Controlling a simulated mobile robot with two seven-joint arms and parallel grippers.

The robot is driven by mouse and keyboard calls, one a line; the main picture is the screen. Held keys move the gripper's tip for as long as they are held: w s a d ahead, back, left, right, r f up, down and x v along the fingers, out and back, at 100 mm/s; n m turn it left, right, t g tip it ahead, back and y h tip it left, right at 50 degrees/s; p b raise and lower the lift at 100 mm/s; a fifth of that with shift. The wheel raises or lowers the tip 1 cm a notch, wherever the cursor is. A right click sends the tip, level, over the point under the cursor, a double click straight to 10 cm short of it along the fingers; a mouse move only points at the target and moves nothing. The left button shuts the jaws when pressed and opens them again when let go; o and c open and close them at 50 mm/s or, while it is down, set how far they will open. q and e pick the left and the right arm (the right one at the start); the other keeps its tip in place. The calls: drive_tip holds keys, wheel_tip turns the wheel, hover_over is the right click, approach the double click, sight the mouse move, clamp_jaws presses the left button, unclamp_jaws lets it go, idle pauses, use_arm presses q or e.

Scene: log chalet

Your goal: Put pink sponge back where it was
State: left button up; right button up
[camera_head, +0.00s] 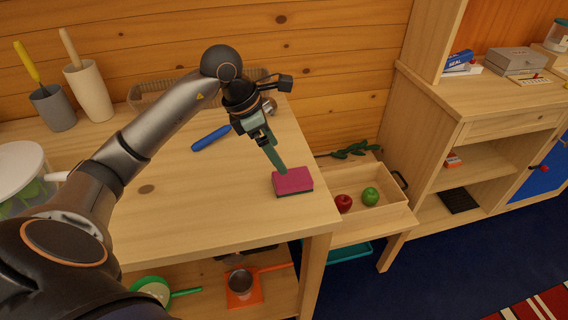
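The pink sponge (293,180), with a dark underside, lies flat at the right front corner of the light wooden table (200,215). My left arm reaches in from the left over the table. My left gripper (278,160) points down toward the sponge, with its greenish finger tip at or just behind the sponge's back edge. I cannot tell if it touches the sponge or how far apart the fingers are. My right gripper is not in view.
A blue-handled item (211,138) lies behind the sponge, near a wicker basket (150,97). Utensil cups (90,92) stand at the back left. A lower wooden crate holds a red apple (343,203) and a green apple (370,196). The table's front middle is clear.

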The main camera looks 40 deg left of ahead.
use_arm(q)
drive_tip(key=shift+v, duration=1.45)
